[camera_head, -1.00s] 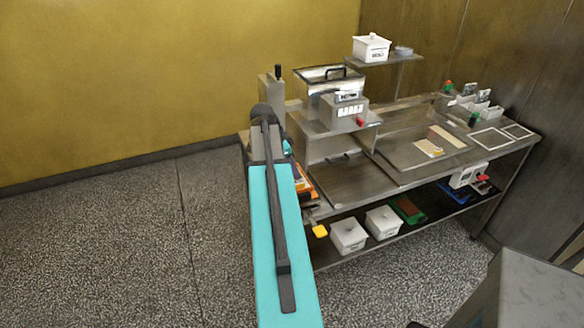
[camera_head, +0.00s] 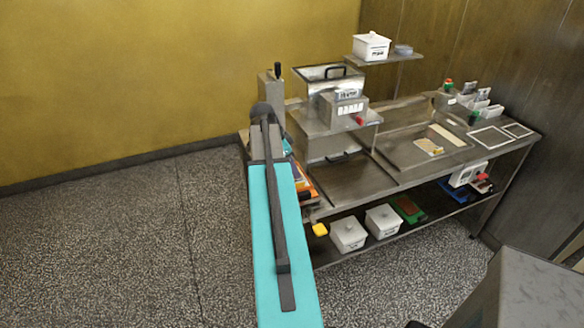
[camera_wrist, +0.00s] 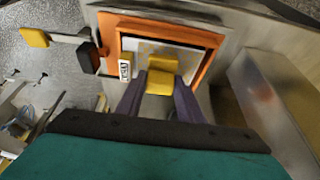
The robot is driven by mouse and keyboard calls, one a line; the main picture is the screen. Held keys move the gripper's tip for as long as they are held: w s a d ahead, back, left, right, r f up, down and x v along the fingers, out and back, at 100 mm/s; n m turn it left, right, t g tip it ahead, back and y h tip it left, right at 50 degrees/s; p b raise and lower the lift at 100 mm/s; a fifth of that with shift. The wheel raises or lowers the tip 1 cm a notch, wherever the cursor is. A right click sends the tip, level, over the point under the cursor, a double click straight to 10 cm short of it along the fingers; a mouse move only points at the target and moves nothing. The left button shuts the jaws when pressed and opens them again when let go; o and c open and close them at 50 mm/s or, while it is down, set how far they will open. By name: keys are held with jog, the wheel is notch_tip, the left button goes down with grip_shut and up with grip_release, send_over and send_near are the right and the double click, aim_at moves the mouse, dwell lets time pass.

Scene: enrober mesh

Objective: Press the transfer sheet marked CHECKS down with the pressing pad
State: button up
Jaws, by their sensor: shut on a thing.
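In the wrist view my gripper (camera_wrist: 161,82) has its two purple fingers closed on a yellow block (camera_wrist: 160,66), which looks like the handle of the pressing pad. The block is over an orange frame (camera_wrist: 207,40) with a pale sheet (camera_wrist: 146,46) inside it. Whether the pad touches the sheet cannot be told. A small white label (camera_wrist: 124,70) with dark print is at the frame's left side; its word is too small to read. In the head view the orange frame (camera_head: 309,190) shows beside my arm, which hides my gripper.
The steel bench (camera_head: 345,185) carries a machine, a tray (camera_head: 405,155) and several small items. White bins (camera_head: 347,233) stand on the lower shelf.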

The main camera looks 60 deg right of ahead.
jog(key=shift+f, duration=0.4)
dwell(1.0)
jog(key=shift+r, duration=0.1)
jog(key=shift+r+p, duration=1.55)
jog(key=shift+r, duration=1.9)
